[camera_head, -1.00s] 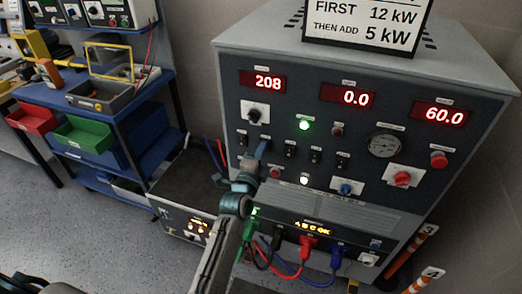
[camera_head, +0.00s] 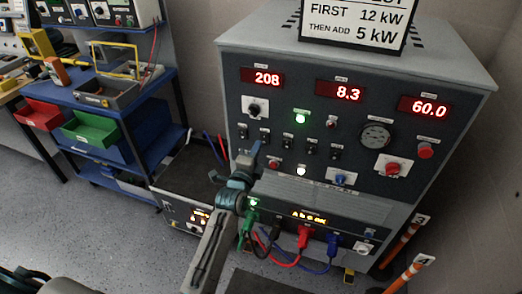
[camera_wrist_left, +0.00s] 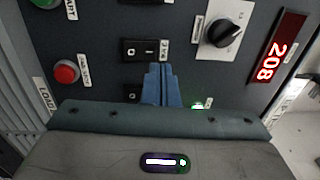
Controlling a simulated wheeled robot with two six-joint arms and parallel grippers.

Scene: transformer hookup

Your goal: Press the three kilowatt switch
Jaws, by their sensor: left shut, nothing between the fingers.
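The load bank's dark front panel (camera_head: 285,107) carries a row of black rocker switches (camera_head: 312,149) under the displays. My left gripper (camera_head: 255,150) is shut and empty in front of the row's left part. In the left wrist view the blue fingertips (camera_wrist_left: 160,85) are together just beside a rocker switch (camera_wrist_left: 143,48). Its small label (camera_wrist_left: 165,47) seems to read 3 kW, but it is tiny. A second rocker (camera_wrist_left: 131,93) is partly hidden beside the fingers. I cannot tell whether the fingertips touch either switch. My right gripper is not in view.
A selector knob (camera_head: 254,107) sits above the row. The displays read 208, 8.3 (camera_head: 340,92) and 60.0. A sign (camera_head: 355,24) says first 12 kW, then add 5 kW. Green, red and blue plugs (camera_head: 304,236) and cables hang below. A blue shelf (camera_head: 110,130) stands left.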

